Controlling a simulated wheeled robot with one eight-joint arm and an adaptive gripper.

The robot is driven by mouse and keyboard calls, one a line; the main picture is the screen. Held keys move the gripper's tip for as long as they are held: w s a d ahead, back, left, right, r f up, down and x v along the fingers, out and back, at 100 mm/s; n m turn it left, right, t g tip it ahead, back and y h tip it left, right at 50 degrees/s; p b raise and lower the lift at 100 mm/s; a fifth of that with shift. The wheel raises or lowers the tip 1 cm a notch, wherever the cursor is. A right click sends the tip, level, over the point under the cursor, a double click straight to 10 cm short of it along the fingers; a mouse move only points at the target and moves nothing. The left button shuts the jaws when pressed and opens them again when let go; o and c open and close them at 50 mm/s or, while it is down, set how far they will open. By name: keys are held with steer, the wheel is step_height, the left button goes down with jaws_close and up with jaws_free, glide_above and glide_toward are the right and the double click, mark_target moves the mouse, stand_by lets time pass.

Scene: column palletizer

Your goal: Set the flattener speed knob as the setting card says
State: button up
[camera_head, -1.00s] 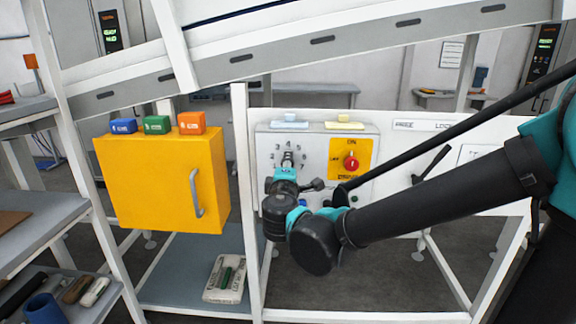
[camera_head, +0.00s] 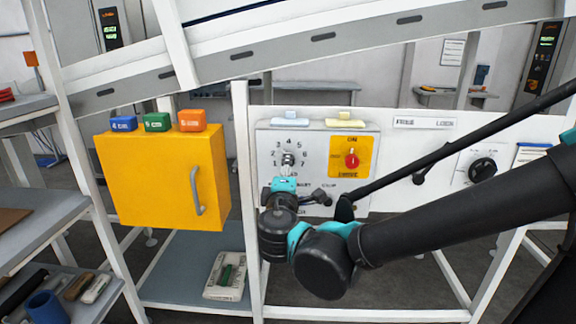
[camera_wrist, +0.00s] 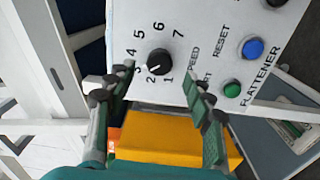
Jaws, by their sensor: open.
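The flattener speed knob (camera_head: 288,159) is a black round knob on a light grey panel (camera_head: 262,140), ringed by the numbers 1 to 7. In the wrist view the knob (camera_wrist: 159,62) has a white mark pointing lower left, around 2 or between 2 and 3. My gripper (camera_head: 287,173) is just below the knob in the head view. In the wrist view my gripper (camera_wrist: 163,88) is open and empty, its fingers spread either side of the knob and seemingly apart from it. I cannot make out a readable setting card; a small sheet (camera_head: 530,154) at the right is illegible.
A red switch (camera_head: 351,160) on a yellow plate sits right of the knob. Blue (camera_wrist: 253,48) and green (camera_wrist: 232,88) buttons are close to my right finger. A yellow cabinet (camera_head: 155,185) stands left. A black lever (camera_head: 432,165) and another black dial (camera_head: 482,169) are further right.

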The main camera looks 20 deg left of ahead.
steer(key=shift+v, duration=3)
steer(key=w+d+f+m+g+h, duration=0.4)
steer(key=d+f, duration=0.3)
steer(key=d, duration=0.4)
steer(key=w+d+f+m+g+h, duration=0.2)
steer(key=w+d+f+m+h, duration=0.15)
steer(key=w+d+f, duration=0.55)
steer(key=s+d+f+m+g+y, duration=0.1)
steer(key=s+d+f+m+g, duration=0.2)
steer(key=s+d+f+m, duration=0.3)
steer(key=s+d+f+m+g+y, duration=0.2)
steer(key=s+d+f+m+g, duration=0.2)
steer(key=d, duration=0.8)
step_height(320, 180, down, 3)
steer(key=s+m, duration=0.2)
steer(key=s, duration=0.1)
steer(key=shift+r+m, duration=0.2)
steer(key=shift+m, duration=0.15)
